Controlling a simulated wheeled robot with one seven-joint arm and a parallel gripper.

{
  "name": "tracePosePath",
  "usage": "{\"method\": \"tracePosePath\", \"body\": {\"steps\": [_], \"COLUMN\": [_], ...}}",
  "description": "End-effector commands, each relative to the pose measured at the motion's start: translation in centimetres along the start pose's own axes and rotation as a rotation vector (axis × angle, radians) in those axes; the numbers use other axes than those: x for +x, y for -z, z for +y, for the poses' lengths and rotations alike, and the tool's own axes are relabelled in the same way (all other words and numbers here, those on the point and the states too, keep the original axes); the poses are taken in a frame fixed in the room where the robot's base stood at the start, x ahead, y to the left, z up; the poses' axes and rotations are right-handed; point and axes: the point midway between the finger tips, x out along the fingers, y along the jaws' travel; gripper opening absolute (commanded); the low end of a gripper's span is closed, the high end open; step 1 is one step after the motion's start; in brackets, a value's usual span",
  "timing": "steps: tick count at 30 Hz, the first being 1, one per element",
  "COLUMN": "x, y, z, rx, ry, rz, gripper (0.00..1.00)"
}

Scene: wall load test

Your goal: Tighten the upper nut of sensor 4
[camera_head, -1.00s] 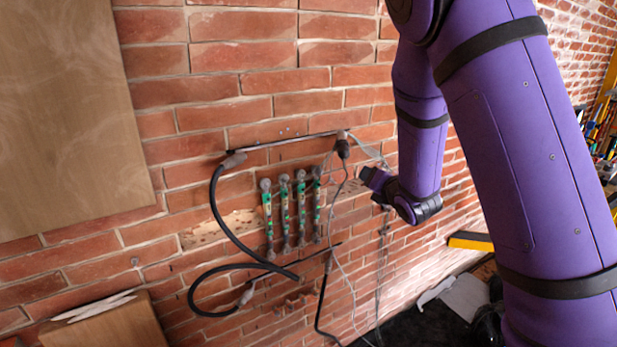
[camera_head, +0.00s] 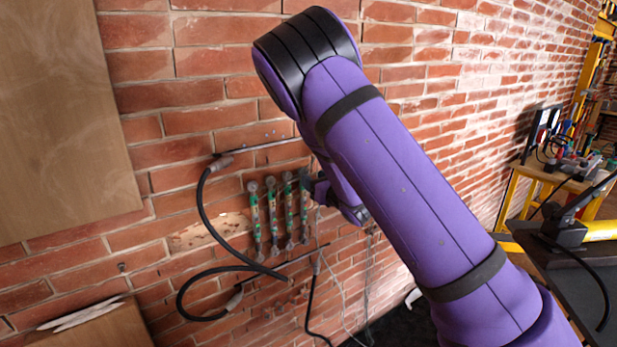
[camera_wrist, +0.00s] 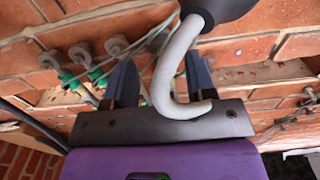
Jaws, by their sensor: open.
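Several green sensor strips hang side by side on the brick wall, each with a grey nut at top and bottom. The rightmost strip (camera_head: 304,208) is partly covered by my gripper (camera_head: 318,188) at its upper end. No number is readable on the strips. In the wrist view my gripper (camera_wrist: 160,65) is open, its two dark fingers apart. Upper nuts (camera_wrist: 80,53) and (camera_wrist: 117,45) show left of the fingers. I cannot tell whether a nut lies there.
A black hose (camera_head: 212,215) loops left of the strips. A metal rod (camera_head: 265,146) runs above them, and thin cables (camera_head: 340,285) hang to the right. A wooden board (camera_head: 60,120) is on the left wall. A workbench (camera_head: 560,175) stands at far right.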

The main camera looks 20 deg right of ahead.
Motion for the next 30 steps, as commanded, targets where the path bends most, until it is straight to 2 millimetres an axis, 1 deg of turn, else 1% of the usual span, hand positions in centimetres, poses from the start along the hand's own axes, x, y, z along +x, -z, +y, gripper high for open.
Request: {"method": "tracePosePath", "body": {"steps": [1, 3, 7, 11, 18, 19, 25, 26, 30], "x": [0.8, 1.7, 2.8, 3.3, 3.4, 3.4, 3.3, 3.3, 3.3], "y": [0.0, 0.1, 0.0, 0.0, 0.0, 0.0, 0.0, 0.0, 0.0], "z": [0.0, 0.0, 0.0, 0.0, 0.0, 0.0, 0.0, 0.0, 0.0], "rx": [0.0, 0.0, 0.0, 0.001, 0.001, 0.001, 0.001, 0.001, 0.02], "ry": [-0.002, -0.001, 0.0, 0.0, 0.0, 0.0, 0.0, 0.0, 0.001], "rz": [-0.001, 0.0, 0.0, -0.001, 0.0, 0.0, 0.0, 0.0, 0.0], "gripper": [0.51, 0.51, 0.51, 0.51, 0.51, 0.48, 0.02, 0.01, 0.01]}}
